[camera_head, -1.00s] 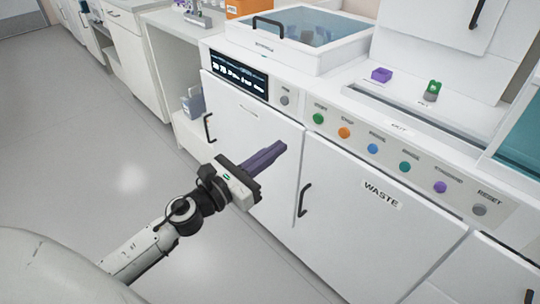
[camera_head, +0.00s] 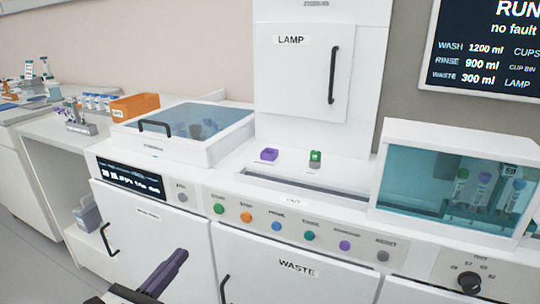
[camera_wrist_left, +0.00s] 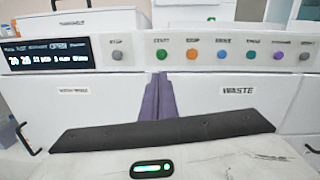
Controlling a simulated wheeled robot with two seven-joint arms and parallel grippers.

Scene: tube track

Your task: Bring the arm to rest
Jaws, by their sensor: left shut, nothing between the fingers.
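My left gripper (camera_head: 182,254) shows at the bottom left of the head view, with its long purple fingers together and empty. The fingers point up and to the right in front of the white cabinet doors, and most of the arm is below the picture. In the left wrist view the fingers (camera_wrist_left: 160,80) stand side by side in front of the seam between two doors. No object is between or touching them as far as I can see. My right gripper is not in view.
The row of coloured buttons (camera_head: 278,227) runs above the WASTE door (camera_head: 290,275). A teal-windowed case (camera_head: 455,185) holds tubes at right. An orange box (camera_head: 135,107) stands at back left.

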